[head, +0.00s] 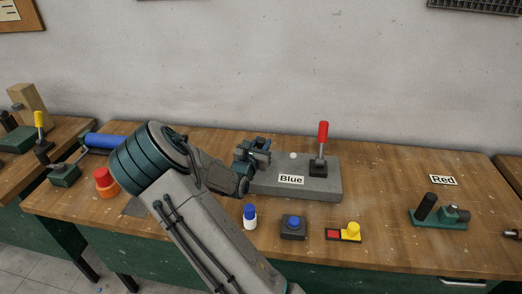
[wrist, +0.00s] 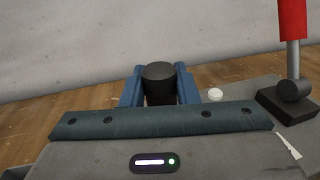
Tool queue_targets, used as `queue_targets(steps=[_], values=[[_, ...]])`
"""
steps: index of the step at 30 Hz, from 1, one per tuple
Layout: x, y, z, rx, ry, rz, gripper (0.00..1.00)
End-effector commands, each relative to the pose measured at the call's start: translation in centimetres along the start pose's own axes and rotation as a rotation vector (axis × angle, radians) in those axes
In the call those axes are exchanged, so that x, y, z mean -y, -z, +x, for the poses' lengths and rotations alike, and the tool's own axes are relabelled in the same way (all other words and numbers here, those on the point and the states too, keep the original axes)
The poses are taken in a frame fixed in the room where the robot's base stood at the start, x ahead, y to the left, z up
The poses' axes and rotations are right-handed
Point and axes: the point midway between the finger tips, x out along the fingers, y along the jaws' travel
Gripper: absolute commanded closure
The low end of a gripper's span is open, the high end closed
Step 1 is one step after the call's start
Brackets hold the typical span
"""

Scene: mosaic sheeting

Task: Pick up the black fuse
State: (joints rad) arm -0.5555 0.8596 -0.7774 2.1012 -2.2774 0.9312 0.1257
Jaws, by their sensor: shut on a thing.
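In the wrist view, a black cylinder, the black fuse (wrist: 160,84), stands upright between the two blue fingers of my gripper (wrist: 160,88). The fingers are shut on its sides. Its lower end is hidden behind my gripper's body. In the head view my gripper (head: 260,150) is at the left end of the grey block (head: 322,188) labelled "Blue" (head: 291,180). I cannot make out the fuse there, nor tell whether it touches the block.
A red-handled lever (head: 322,138) and a white knob (head: 293,155) are on the block. In front stand a blue-capped bottle (head: 249,216), a blue button (head: 293,222) and a red-yellow piece (head: 345,233). A green fixture (head: 440,219) stands right, near the "Red" label (head: 443,180).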

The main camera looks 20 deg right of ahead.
Motion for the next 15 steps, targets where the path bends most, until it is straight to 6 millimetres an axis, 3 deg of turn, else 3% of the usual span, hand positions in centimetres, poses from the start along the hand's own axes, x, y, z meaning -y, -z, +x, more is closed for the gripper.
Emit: queue_targets(steps=[3,15], values=[[0.0,-1.5,0.0,0.002,-0.001,0.005,0.95],[7.3,-5.7,2.1,0.001,0.002,0.005,0.95]])
